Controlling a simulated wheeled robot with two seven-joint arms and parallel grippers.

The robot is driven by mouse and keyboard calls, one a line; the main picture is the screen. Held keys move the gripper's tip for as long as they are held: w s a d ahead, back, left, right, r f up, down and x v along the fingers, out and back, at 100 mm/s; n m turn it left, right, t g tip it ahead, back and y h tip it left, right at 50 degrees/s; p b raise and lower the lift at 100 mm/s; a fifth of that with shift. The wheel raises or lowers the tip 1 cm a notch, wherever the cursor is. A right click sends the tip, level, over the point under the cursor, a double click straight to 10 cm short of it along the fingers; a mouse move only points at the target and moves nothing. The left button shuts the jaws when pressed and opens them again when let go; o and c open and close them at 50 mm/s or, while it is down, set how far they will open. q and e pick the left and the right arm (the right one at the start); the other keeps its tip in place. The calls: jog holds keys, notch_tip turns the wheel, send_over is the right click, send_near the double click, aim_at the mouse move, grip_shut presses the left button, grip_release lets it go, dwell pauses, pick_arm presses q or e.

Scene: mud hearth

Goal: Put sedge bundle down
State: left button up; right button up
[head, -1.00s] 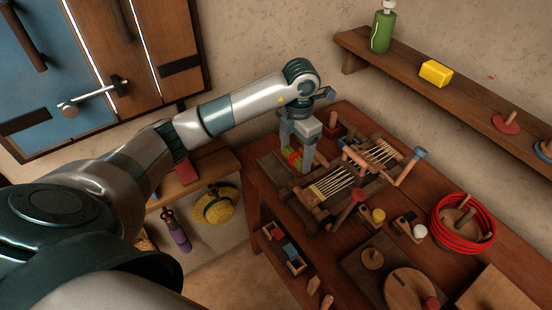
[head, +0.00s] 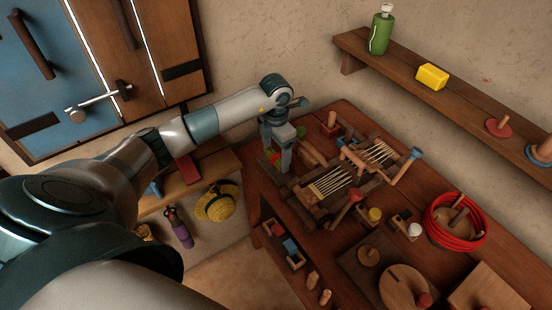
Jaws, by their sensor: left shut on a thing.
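My left gripper (head: 276,162) is at the far left corner of the wooden workbench, pointing down. The frame with pale stretched cords (head: 335,180) is just to the right of the gripper. My right gripper is not in view.
The workbench (head: 330,239) also bears a red coil (head: 456,221), round wooden discs (head: 404,287) and small pegged blocks. A wall shelf (head: 460,95) holds a green bottle (head: 381,30) and a yellow block (head: 432,76). A straw hat (head: 217,203) hangs below left.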

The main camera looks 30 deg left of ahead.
aim_at(276, 156)
pick_arm(q)
notch_tip(276, 156, down, 3)
jog(key=shift+r+p, duration=0.2)
jog(key=shift+p, duration=0.3)
jog(key=shift+f, duration=0.15)
jog(key=shift+f, duration=0.1)
jog(key=o, duration=1.1)
jog(key=shift+o, duration=0.2)
jog(key=shift+r, duration=0.2)
